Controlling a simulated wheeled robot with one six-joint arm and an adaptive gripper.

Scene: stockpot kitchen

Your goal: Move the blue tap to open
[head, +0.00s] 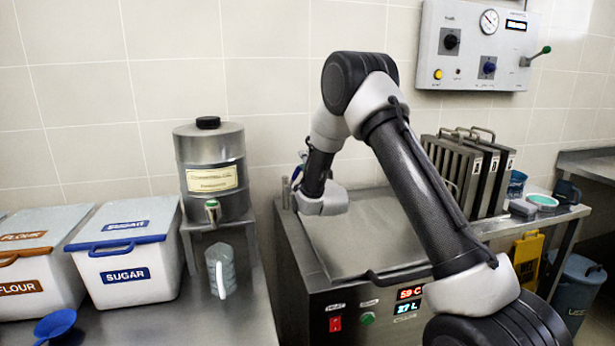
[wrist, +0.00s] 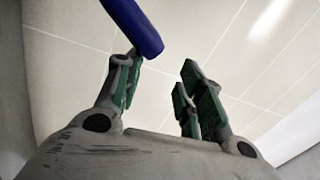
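The blue tap handle (wrist: 133,26) is a thick blue bar that enters from the top of the wrist view. Its rounded end lies at the tip of the left finger, not between the two fingers. I cannot tell whether it touches that finger. My gripper (wrist: 162,78) is open, with a clear gap between its green-padded fingers and nothing in it. In the head view my forearm and wrist hang over the back left of the steel vat (head: 362,240). The fingers and the tap are mostly hidden or too small there to make out.
A steel dispenser (head: 212,165) with a green-marked tap stands left of the vat, above a clear jug (head: 220,270). Sugar (head: 125,255) and flour (head: 25,265) bins are further left. Upright metal plates (head: 465,175) stand to the right. A control panel (head: 478,45) hangs on the wall.

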